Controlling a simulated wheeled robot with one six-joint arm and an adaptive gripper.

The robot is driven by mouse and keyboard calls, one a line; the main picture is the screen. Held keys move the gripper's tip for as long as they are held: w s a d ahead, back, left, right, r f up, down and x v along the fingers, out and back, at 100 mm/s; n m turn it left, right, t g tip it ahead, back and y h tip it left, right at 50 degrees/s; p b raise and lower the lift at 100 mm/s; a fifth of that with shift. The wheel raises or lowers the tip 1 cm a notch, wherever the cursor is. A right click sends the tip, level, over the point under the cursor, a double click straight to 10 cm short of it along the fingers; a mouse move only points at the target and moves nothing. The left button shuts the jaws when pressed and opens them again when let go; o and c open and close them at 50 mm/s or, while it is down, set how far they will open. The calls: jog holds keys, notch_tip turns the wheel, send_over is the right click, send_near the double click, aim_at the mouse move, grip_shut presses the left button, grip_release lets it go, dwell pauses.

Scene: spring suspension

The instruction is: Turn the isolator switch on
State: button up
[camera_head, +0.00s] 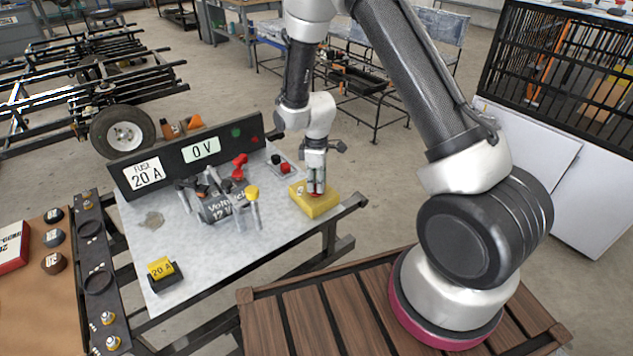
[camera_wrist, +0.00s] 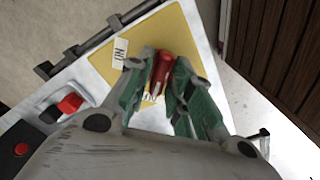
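The isolator switch is a yellow box (camera_head: 322,208) with a red handle, near the right end of the grey bench. In the wrist view its yellow face (camera_wrist: 203,50) carries a white ON label (camera_wrist: 120,53) left of the red handle (camera_wrist: 162,66). A second label by the handle's lower end is mostly hidden. My gripper (camera_head: 316,186) points down onto the box. In the wrist view its green-padded fingers (camera_wrist: 161,72) stand on both sides of the handle and appear to touch it. The sign (camera_head: 202,149) on the bench's back panel reads 0 V.
A black and a red knob (camera_head: 282,164) stand on a plate just behind the switch. A battery (camera_head: 222,206) with red and yellow clamps is to its left. A yellow 20 A fuse (camera_head: 161,268) sits in a black holder at the front left. The bench's front middle is clear.

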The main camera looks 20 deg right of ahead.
grip_shut()
jog(key=shift+m, duration=0.3)
jog(key=m, duration=0.3)
jog(key=shift+m, duration=0.3)
jog(key=m, duration=0.4)
jog(key=shift+m, duration=0.3)
jog(key=m, duration=0.9)
